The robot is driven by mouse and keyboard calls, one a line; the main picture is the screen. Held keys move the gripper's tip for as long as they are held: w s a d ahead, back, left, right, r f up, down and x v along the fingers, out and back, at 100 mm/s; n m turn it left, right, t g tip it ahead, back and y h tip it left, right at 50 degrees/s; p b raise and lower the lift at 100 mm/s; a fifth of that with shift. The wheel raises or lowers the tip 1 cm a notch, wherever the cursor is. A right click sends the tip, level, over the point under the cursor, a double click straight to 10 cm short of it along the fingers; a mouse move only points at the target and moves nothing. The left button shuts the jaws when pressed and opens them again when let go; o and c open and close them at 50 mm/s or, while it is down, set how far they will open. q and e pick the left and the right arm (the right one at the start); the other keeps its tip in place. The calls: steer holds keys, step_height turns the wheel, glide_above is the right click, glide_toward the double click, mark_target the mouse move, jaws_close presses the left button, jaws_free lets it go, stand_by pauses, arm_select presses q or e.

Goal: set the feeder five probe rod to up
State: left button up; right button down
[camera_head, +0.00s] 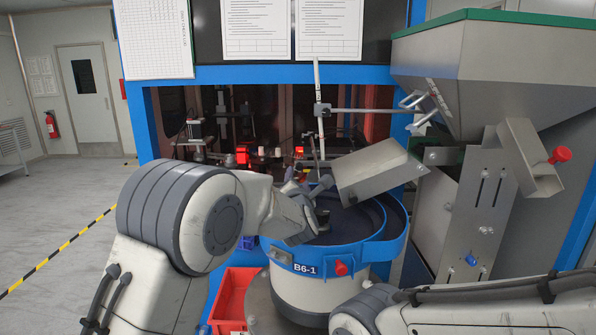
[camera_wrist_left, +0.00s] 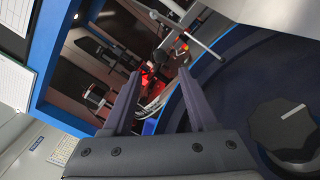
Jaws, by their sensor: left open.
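A thin grey rod (camera_head: 365,110) runs sideways from a clamp on an upright post (camera_head: 318,85) above the blue-rimmed feeder bowl (camera_head: 395,245); I cannot tell for sure that it is the probe rod.
A metal chute (camera_head: 380,172) slopes over the bowl beside my left gripper. A large grey hopper (camera_head: 495,75) stands at the right. A red bin (camera_head: 232,300) is low at the left. A black knob (camera_wrist_left: 284,127) shows in the left wrist view. Open floor lies far left.

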mark_target(299, 167)
arm_select(q)
steer(key=w+p, duration=0.1)
steer(key=w, duration=0.1)
steer(key=w+p, duration=0.2)
steer(key=w, duration=0.1)
steer(key=w+p, duration=0.1)
steer(key=w, duration=0.2)
steer(key=shift+w+d+r, duration=0.15)
steer(key=shift+d+r, duration=0.05)
steer(key=shift+d, duration=0.05)
steer(key=shift+w+f+p, duration=0.1)
steer(key=shift+w+p, duration=0.35)
steer(key=shift+w, duration=0.15)
steer(key=shift+a, duration=0.1)
jaws_close()
steer(key=shift+r, duration=0.2)
stand_by(0.3)
